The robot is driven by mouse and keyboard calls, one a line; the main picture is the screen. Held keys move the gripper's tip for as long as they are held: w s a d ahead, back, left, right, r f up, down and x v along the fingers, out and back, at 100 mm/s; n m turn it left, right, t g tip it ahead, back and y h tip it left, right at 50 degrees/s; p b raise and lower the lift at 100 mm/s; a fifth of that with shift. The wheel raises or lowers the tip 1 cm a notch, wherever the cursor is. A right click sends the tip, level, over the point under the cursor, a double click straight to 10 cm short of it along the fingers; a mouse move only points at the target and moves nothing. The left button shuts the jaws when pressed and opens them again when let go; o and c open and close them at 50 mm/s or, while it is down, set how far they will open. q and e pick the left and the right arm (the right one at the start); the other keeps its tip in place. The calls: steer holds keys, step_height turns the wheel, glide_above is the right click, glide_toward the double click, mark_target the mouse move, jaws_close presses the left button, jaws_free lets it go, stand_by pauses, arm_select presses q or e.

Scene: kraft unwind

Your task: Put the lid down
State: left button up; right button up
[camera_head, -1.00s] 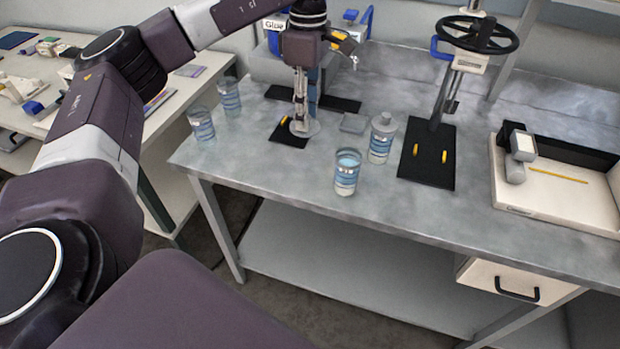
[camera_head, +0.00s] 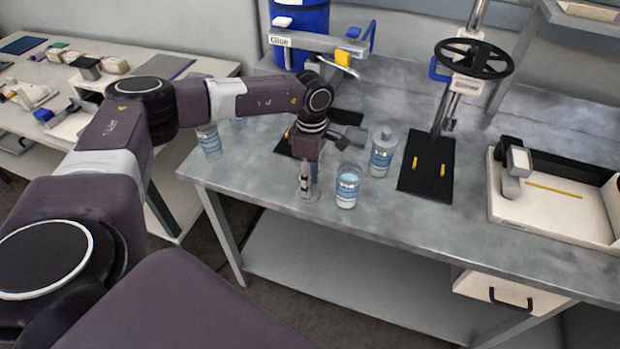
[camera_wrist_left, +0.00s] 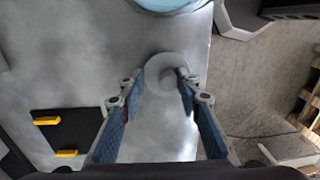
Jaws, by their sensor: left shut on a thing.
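My left gripper (camera_head: 307,184) points down over the front part of the metal bench, left of an open glass jar (camera_head: 348,187) with a blue-striped label. It is shut on the lid, a round grey disc (camera_head: 311,195) with a knob, low over the bench top near its front edge. In the left wrist view the lid (camera_wrist_left: 166,66) shows between the fingertips (camera_wrist_left: 160,88), and part of a blue-rimmed round jar (camera_wrist_left: 165,4) is at the top edge. I cannot tell whether the lid touches the bench. My right gripper is not in view.
A jar with a grey top (camera_head: 382,156) stands behind the open jar. Other jars (camera_head: 210,142) stand at the left, partly behind my arm. A press with a handwheel (camera_head: 472,58) stands on a black mat (camera_head: 426,172). The bench front (camera_head: 420,212) right of the open jar is clear.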

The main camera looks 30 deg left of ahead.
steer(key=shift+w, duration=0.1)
arm_select(q)
steer(key=shift+f, duration=0.2)
steer(key=o, duration=0.8)
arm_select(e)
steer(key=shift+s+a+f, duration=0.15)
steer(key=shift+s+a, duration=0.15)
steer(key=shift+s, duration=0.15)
arm_select(q)
steer(key=shift+o, duration=0.2)
steer(key=shift+r, duration=0.15)
